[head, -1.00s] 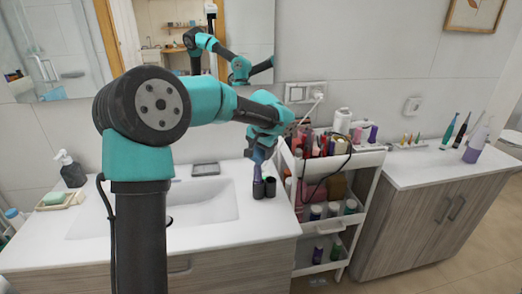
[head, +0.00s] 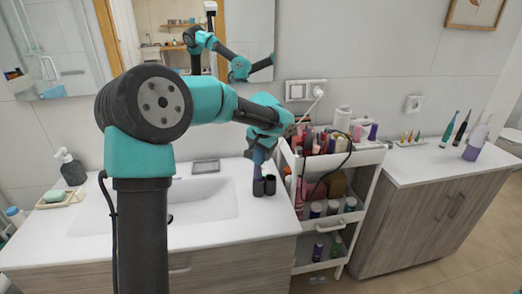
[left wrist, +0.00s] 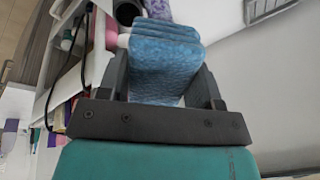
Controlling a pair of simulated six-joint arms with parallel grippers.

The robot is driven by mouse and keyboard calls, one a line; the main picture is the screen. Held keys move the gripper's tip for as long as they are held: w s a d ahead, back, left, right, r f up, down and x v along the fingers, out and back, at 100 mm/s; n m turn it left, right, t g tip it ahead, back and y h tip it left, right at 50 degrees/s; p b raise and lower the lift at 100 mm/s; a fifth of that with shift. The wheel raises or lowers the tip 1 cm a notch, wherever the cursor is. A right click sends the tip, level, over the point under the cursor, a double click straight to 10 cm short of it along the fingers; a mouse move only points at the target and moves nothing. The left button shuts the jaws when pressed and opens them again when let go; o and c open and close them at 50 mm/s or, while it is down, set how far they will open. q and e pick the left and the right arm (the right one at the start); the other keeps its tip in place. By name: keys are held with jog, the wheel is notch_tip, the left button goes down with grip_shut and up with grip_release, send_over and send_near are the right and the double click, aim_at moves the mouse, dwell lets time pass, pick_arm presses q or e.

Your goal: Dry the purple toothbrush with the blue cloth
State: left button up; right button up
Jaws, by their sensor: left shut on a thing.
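My left gripper (head: 262,153) points down over the counter, just right of the sink. In the left wrist view its fingers (left wrist: 162,72) are shut on the folded blue cloth (left wrist: 166,52). The cloth also shows small and bluish below the gripper in the head view (head: 258,170). It hangs close above two dark cups (head: 258,188); I cannot tell whether it touches them. A purple speckled thing (left wrist: 158,9) shows behind the cloth in the left wrist view. I cannot make out for certain which thing is the purple toothbrush. My right gripper is not in view.
A white cart (head: 330,226) packed with bottles and tubes stands right of the gripper. The sink (head: 205,205) is to the left. Upright brushes (head: 449,130) and a purple container (head: 474,148) stand on the right counter, whose front part is clear.

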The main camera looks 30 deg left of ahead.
pick_arm(q)
jog(key=shift+s+a, duration=0.35)
jog(key=shift+a, duration=0.1)
dwell(0.3)
jog(key=shift+s+a+f, duration=0.2)
jog(key=shift+s+a, duration=0.25)
jog(key=shift+w+d, duration=0.4)
jog(key=shift+d, duration=0.05)
